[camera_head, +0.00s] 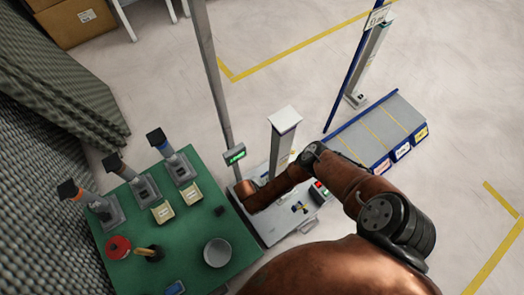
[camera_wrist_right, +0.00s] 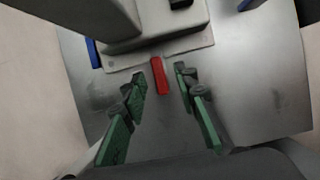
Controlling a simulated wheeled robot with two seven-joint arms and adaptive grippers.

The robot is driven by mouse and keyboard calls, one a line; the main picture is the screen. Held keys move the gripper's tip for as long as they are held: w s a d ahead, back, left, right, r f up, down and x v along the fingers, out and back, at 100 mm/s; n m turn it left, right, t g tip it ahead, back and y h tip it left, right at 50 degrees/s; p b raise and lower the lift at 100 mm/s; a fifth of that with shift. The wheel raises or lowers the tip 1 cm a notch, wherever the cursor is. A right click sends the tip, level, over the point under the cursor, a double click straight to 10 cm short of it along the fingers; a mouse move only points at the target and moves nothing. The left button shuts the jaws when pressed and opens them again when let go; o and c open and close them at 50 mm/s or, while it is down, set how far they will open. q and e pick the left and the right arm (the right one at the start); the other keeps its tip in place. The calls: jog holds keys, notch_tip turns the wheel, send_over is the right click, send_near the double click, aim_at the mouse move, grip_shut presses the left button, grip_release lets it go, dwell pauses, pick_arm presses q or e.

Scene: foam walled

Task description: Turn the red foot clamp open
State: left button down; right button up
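The red foot clamp (camera_wrist_right: 158,76) is a small upright bar at the front edge of a grey base plate (camera_wrist_right: 180,45) in the right wrist view. My right gripper (camera_wrist_right: 160,84) has green fingers with dark joints. It is open, with one finger to each side of the red clamp and a visible gap on both sides. No contact with the clamp can be seen. In the head view my copper right arm reaches to the grey platform (camera_head: 283,223), and its gripper and the clamp are hidden there. My left gripper is not in view.
A green table (camera_head: 195,240) with a bowl (camera_head: 217,252), a red round item (camera_head: 118,248) and several grey stands is left of the platform. A white-topped column (camera_head: 283,135) rises beside my right arm. A blue-edged rack (camera_head: 375,130) is at right. Foam walls line the left.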

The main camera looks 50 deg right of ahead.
jog(key=shift+c, duration=0.5)
grip_shut()
